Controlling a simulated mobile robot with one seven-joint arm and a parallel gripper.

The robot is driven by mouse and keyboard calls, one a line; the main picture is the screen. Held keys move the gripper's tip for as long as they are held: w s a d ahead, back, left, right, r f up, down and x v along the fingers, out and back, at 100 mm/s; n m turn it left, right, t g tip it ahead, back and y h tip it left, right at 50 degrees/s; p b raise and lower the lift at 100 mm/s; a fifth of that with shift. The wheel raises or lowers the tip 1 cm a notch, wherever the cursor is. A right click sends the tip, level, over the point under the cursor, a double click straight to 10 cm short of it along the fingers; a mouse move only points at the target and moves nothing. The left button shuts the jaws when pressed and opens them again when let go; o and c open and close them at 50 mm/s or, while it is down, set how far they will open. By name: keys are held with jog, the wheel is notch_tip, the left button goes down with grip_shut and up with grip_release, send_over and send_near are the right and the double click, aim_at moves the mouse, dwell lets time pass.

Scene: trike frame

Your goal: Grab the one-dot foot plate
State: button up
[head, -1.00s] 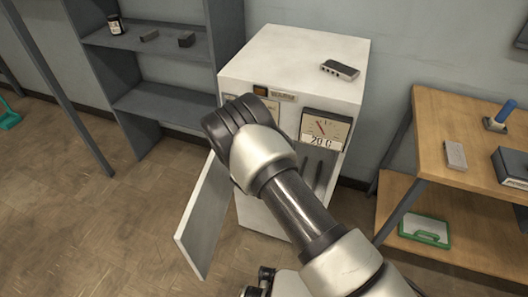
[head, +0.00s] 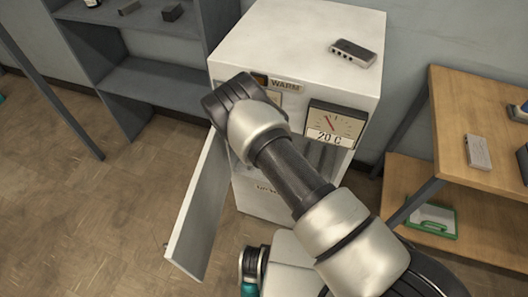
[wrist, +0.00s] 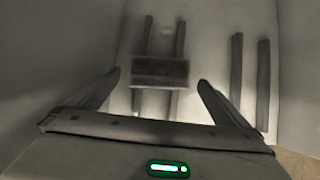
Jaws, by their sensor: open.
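A dark, flat plate (wrist: 160,72) lies across two rails inside the pale compartment in the wrist view. No dot can be made out on it in the dim, blurred picture, so I cannot tell whether it is the one-dot foot plate. My gripper (wrist: 158,82) is open, one finger to each side of the plate's near space, with nothing held. The plate sits ahead of the fingertips, roughly centred between them. In the head view my arm reaches to the white cabinet (head: 290,45), and its wrist hides the gripper and the plate.
The cabinet door (head: 200,215) stands open at left. Two more bars (wrist: 250,75) stand at right in the compartment. A dark block with several dots (head: 353,52) lies on the cabinet top. A grey shelf (head: 155,85) and a wooden table (head: 465,110) flank the cabinet.

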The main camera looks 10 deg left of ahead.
jog(key=x, duration=0.2)
jog(key=shift+w+f, duration=0.15)
jog(key=shift+f, duration=0.05)
jog(key=c, duration=1.1)
jog(key=shift+r, duration=0.1)
